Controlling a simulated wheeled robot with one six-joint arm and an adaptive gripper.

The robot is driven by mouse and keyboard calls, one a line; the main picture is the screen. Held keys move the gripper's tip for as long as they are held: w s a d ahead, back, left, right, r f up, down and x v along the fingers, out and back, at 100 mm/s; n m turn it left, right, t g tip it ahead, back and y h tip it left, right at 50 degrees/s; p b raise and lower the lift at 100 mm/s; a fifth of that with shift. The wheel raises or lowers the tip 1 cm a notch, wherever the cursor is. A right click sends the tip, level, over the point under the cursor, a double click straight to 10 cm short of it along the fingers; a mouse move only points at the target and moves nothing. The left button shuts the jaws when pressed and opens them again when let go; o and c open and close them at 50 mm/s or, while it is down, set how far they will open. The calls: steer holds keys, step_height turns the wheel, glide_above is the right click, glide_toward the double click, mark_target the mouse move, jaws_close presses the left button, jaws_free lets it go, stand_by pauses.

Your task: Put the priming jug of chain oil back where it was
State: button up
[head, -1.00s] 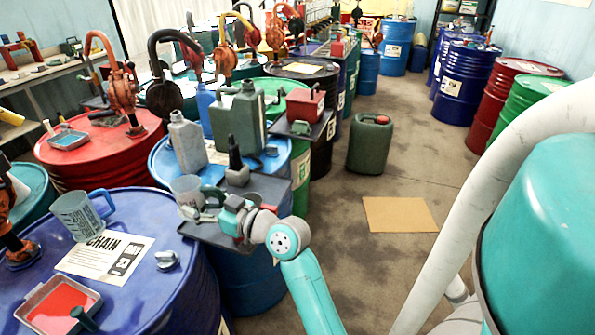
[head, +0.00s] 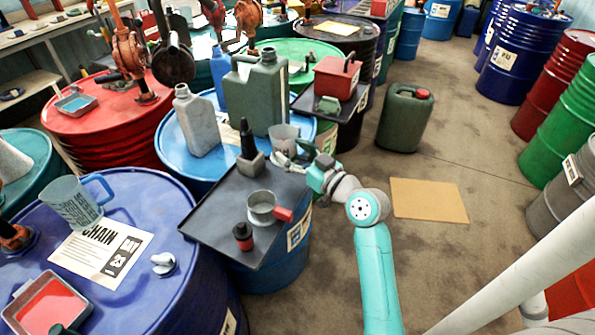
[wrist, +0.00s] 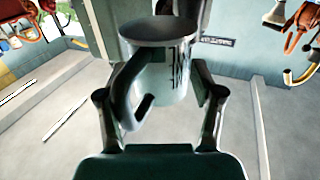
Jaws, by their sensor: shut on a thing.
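My gripper (head: 292,152) is shut on a small greyish see-through jug (head: 284,137). In the head view they are at the back right of the dark tray, in front of the green can; whether the jug touches anything below is unclear. In the wrist view the jug (wrist: 168,78) is between the fingers, its dark handle towards me and marks on its side. The liquid level inside cannot be made out. Another clear jug with a blue handle (head: 75,204) stands on the near blue drum (head: 150,205), beside a sheet marked CHAIN (head: 100,249).
The dark tray (head: 205,225) holds a metal cup with red handle (head: 262,208), a red-and-black bottle (head: 243,236) and a dark upright tool (head: 248,148). A grey bottle (head: 200,125) and a green can (head: 262,95) stand behind. The floor at right has cardboard (head: 428,200).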

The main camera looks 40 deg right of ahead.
steer(key=shift+f, duration=3.55)
steer(key=shift+f, duration=0.45)
steer(key=o, duration=1.5)
steer(key=shift+r, duration=0.1)
